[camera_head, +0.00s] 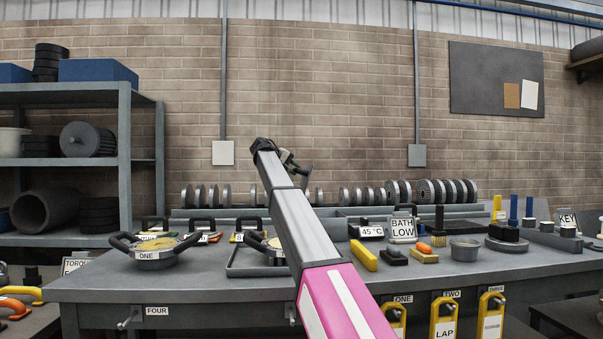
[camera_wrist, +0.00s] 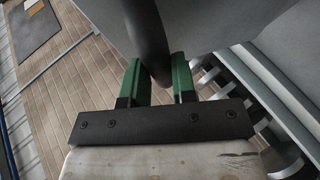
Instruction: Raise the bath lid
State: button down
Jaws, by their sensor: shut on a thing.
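My gripper (camera_wrist: 158,78) shows in the wrist view with two green fingers. It is shut on a dark, rounded bar (camera_wrist: 149,32), which looks like a handle and runs up out of the picture between the fingers. A large plain grey surface (camera_wrist: 215,24) lies beyond and beside the bar; I cannot tell for sure whether it is the bath lid. In the head view, my gripper (camera_head: 303,170) is small and partly hidden behind my arm, over the back of the bench. The bath and its lid cannot be made out clearly there.
The grey bench (camera_head: 210,285) carries a pan marked ONE (camera_head: 157,256), a BATH LOW sign (camera_head: 402,230), a 45°C sign (camera_head: 371,232), a yellow block (camera_head: 363,255) and a grey bowl (camera_head: 464,250). A rack of metal discs (camera_head: 400,192) stands behind. Shelves (camera_head: 124,150) stand left.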

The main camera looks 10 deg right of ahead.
jog(key=a+f+h, duration=0.1)
jog(key=a+h, duration=0.1)
jog(key=a, duration=0.5)
jog(key=shift+a+f+n+h, duration=0.4)
jog(key=c, duration=0.9)
grip_release()
jog(key=v, duration=1)
jog(key=shift+s+a, duration=0.25)
jog(key=shift+s, duration=0.05)
